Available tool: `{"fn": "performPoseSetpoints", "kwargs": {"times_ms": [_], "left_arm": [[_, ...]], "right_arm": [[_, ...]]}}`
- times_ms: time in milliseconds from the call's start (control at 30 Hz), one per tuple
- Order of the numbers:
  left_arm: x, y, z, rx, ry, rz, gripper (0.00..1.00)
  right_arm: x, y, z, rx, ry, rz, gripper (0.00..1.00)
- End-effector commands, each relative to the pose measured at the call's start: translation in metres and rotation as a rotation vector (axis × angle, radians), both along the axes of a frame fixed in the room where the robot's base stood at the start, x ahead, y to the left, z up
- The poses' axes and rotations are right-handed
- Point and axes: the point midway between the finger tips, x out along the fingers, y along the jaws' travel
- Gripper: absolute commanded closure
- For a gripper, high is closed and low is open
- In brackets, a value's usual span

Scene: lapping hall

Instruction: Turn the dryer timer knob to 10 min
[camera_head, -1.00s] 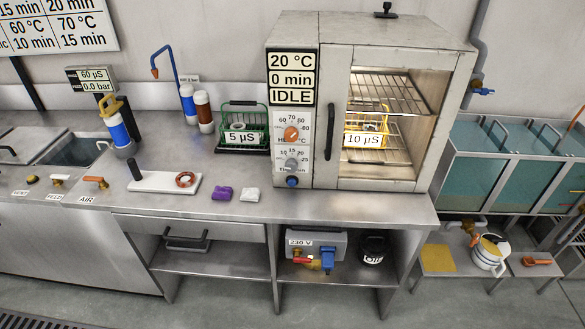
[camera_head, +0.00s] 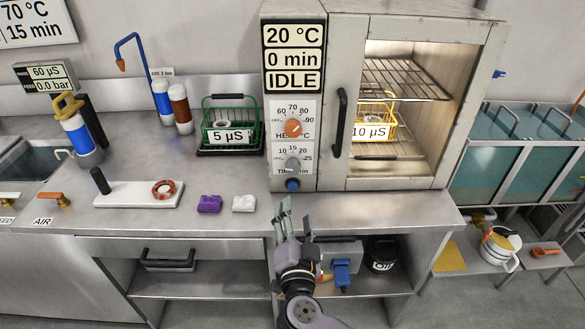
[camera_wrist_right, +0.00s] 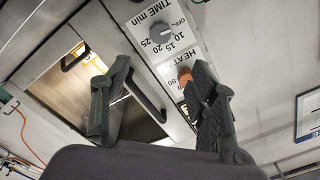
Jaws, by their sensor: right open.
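The dryer (camera_head: 330,100) stands on the bench, its display (camera_head: 293,58) reading 20 °C, 0 min, IDLE. Its grey timer knob (camera_head: 293,166) sits low on the front panel, below the orange heat knob (camera_head: 293,127). In the wrist view the timer knob (camera_wrist_right: 161,32) shows beside its scale of OFF, 10, 15, 20 and 25; I cannot tell its exact pointing. My right gripper (camera_head: 292,213) is open and empty, in front of and below the panel, apart from the knob. In the wrist view its two fingers (camera_wrist_right: 162,68) are spread. My left gripper is not in view.
A blue button (camera_head: 292,185) is just below the timer knob. The dryer door handle (camera_head: 338,122) stands out to the right of the panel. A green rack (camera_head: 231,123) stands left of the dryer.

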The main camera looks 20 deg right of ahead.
Motion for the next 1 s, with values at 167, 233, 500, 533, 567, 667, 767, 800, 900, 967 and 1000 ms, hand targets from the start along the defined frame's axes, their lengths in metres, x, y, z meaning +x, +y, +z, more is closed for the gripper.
{"fn": "performPoseSetpoints", "kwargs": {"times_ms": [167,233,500,533,567,667,767,800,900,967,1000], "left_arm": [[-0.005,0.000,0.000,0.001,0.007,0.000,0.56],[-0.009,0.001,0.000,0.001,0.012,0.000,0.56],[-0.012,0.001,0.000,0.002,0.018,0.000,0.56],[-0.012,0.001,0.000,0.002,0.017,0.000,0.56],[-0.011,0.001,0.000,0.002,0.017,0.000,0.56],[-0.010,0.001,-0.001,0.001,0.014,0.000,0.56],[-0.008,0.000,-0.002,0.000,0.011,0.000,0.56],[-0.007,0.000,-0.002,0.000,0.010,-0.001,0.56],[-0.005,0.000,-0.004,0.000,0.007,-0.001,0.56],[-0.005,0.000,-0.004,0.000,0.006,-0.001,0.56],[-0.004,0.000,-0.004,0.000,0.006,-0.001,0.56]], "right_arm": [[0.010,-0.003,0.002,0.010,0.007,-0.002,0.46],[0.021,-0.006,0.003,0.009,0.006,-0.002,0.46],[0.077,-0.022,0.002,0.009,0.005,-0.003,0.46],[0.083,-0.024,0.003,0.008,0.004,-0.004,0.46],[0.090,-0.026,0.003,0.008,0.004,-0.004,0.46],[0.111,-0.032,0.002,0.009,0.004,-0.004,0.46],[0.130,-0.037,0.001,0.010,0.006,-0.003,0.46],[0.136,-0.040,0.002,0.010,0.005,-0.004,0.46],[0.150,-0.043,0.001,0.010,0.006,-0.001,0.46],[0.156,-0.045,0.001,0.011,0.006,-0.001,0.46],[0.160,-0.046,0.001,0.011,0.006,-0.002,0.46]]}}
